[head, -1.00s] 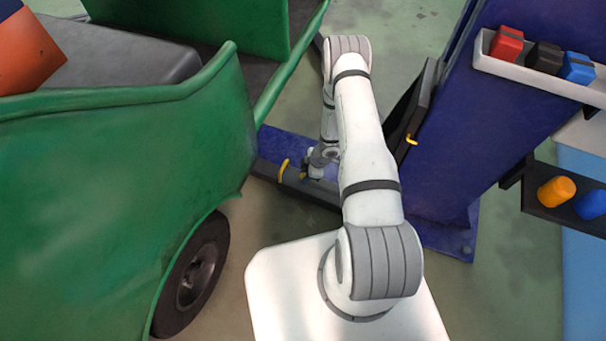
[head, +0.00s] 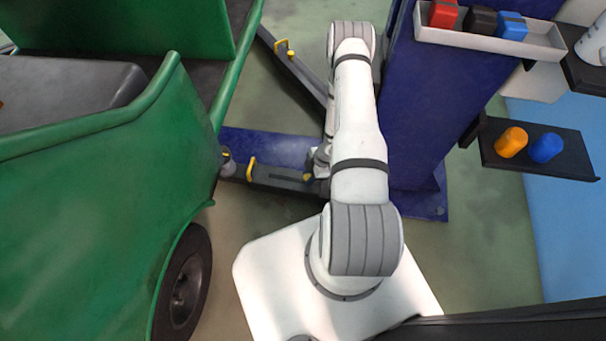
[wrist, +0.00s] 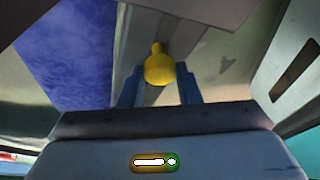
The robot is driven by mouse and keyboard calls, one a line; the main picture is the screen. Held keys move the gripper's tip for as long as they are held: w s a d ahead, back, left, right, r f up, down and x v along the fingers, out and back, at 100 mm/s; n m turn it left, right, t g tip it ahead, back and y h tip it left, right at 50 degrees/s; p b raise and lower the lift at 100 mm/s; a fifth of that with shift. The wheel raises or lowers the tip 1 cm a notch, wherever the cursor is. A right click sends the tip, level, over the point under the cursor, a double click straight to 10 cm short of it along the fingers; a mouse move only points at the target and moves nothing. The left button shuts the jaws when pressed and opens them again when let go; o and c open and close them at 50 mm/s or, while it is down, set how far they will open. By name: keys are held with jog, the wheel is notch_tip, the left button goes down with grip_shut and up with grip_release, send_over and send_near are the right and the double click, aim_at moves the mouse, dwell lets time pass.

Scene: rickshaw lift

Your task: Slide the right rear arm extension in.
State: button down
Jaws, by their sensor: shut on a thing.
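A dark lift arm (head: 275,177) with a yellow hoop (head: 251,167) runs low beside the green rickshaw (head: 110,190). A round pad (head: 228,164) shows at its left end, close to the rickshaw's side. A yellow knob (head: 307,177) stands on the arm towards its right end. My gripper (head: 314,163) is down at this knob, partly hidden by my own arm. In the wrist view, the yellow knob (wrist: 160,67) sits between the two blue fingers of my gripper (wrist: 160,84), which is shut on it. The right end of the lift arm is hidden behind my arm.
A blue lift post (head: 435,110) stands to the right, with a white tray (head: 490,42) of coloured blocks and a dark shelf (head: 540,163) with orange and blue knobs. Another lift arm (head: 298,75) lies farther back. The rickshaw's wheel (head: 188,285) is near left.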

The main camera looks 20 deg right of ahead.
jog(key=shift+w, duration=0.3)
jog(key=c, duration=1.1)
grip_release()
jog(key=shift+a, duration=0.1)
jog(key=shift+s, duration=0.1)
notch_tip(320, 180, up, 10)
jog(key=p, duration=0.3)
jog(key=shift+p, duration=0.4)
jog(key=shift+r, duration=0.1)
